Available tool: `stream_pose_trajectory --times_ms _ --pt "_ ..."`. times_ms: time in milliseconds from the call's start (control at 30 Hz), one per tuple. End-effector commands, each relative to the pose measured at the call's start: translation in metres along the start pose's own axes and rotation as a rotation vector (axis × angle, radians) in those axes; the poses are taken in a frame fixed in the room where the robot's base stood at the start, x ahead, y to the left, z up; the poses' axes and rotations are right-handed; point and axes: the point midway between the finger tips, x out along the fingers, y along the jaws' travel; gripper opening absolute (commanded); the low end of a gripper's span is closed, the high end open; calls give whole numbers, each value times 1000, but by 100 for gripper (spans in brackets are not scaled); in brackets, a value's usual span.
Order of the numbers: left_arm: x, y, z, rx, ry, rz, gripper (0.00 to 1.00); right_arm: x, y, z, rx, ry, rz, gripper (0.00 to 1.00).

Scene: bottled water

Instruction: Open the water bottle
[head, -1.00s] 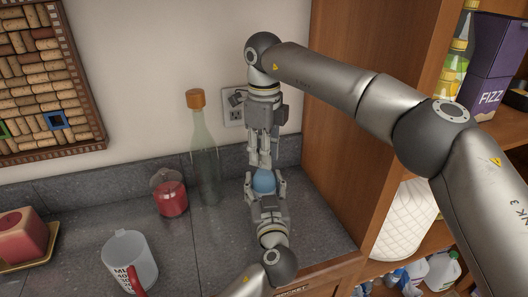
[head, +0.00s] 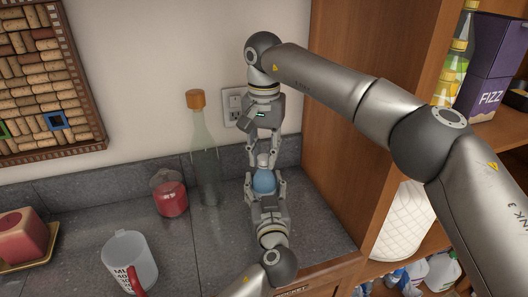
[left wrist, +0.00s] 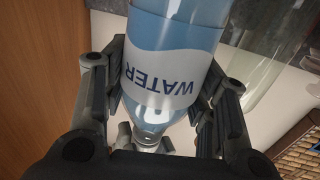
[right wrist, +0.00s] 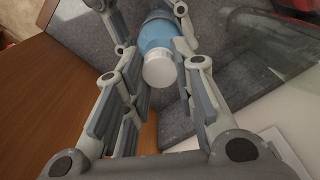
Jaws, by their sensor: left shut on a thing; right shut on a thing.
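The blue water bottle (head: 264,182) is held upright, or nearly so, in my left gripper (head: 265,190), whose fingers are on both sides of it. In the left wrist view, the bottle's WATER label (left wrist: 165,75) reads upside down. The bottle's white cap (right wrist: 159,70) faces the right wrist camera, and it also shows in the head view (head: 263,160). My right gripper (head: 263,156) points down from above, with its fingers on both sides of the cap. The cap is on the bottle; its threads cannot be seen.
A tall glass bottle with an orange top (head: 204,150) stands left of the grippers. A red jar (head: 170,195) and a white mug (head: 130,262) stand on the grey counter. A wooden cabinet side (head: 345,130) rises close on the right. An outlet (head: 234,108) is on the wall behind.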

Motion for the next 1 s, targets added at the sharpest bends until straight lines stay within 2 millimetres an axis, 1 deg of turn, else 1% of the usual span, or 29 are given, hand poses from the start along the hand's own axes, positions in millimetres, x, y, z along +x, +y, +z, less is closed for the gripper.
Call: stream_pose_trajectory --times_ms 100,167,767,1000 --pt "0 0 1 1 -1 0 0 0 0 -1 -136 2 -1 0" --pt "0 0 1 1 -1 0 0 0 0 -1 -181 2 0 0" --pt "0 0 1 1 -2 0 0 0 0 -1 -173 2 -1 0" --pt "0 0 1 1 -2 0 0 -6 0 -1 -172 2 0 0"
